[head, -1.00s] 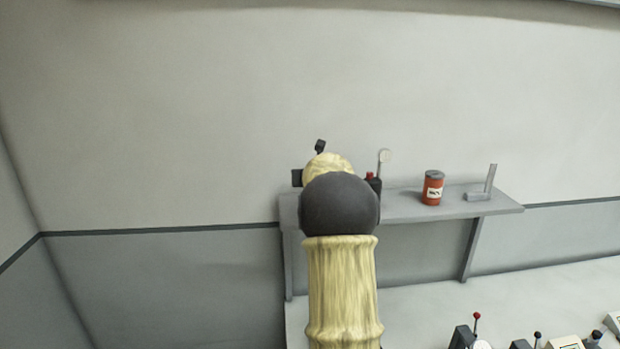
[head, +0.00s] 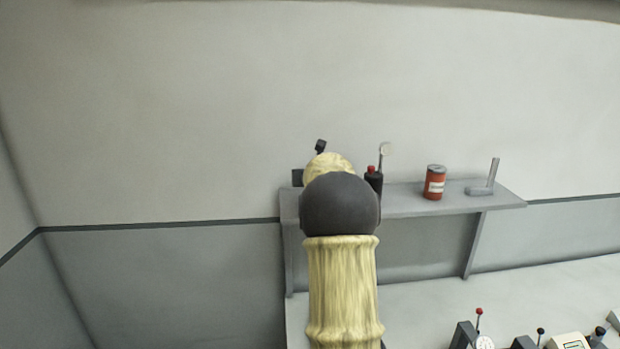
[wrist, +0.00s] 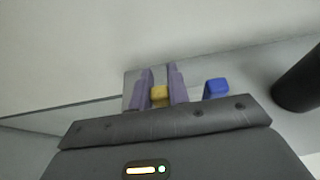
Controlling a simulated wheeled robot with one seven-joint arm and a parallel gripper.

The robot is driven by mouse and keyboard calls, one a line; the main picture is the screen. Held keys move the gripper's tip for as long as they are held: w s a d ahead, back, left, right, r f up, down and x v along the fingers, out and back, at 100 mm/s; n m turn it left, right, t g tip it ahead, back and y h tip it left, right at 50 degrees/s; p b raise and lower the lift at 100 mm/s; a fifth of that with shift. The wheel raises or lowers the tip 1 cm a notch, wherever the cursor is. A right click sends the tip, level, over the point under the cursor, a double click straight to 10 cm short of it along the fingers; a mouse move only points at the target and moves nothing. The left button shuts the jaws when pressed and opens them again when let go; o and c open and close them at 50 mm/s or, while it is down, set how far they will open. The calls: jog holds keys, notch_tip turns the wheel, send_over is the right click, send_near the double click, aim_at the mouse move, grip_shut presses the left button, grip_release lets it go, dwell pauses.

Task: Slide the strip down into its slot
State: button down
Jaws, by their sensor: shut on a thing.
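In the wrist view, my gripper (wrist: 159,92) has two purple fingers closed on a small yellow piece (wrist: 159,97), which I take to be the strip. Most of it is hidden between the fingers. A light grey plate-like shape shows behind the fingers; I cannot tell whether it is a slot part. A blue block (wrist: 216,87) is just right of the fingers, apart from them. In the head view my own arm hides the gripper and strip. No slot can be made out.
A grey wall shelf (head: 420,206) carries a red can (head: 435,182), a grey angle piece (head: 487,182) and a dark bottle with a red top (head: 373,181). A dark cylinder (wrist: 298,84) stands at the right in the wrist view. Levers and gauges line the bench below.

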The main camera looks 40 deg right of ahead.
jog(key=shift+f, duration=0.15)
jog(key=c, duration=1.3)
grip_release()
jog(key=shift+o, duration=0.2)
jog(key=v, duration=1.7)
jog(key=shift+s, duration=0.15)
jog(key=shift+a, duration=0.2)
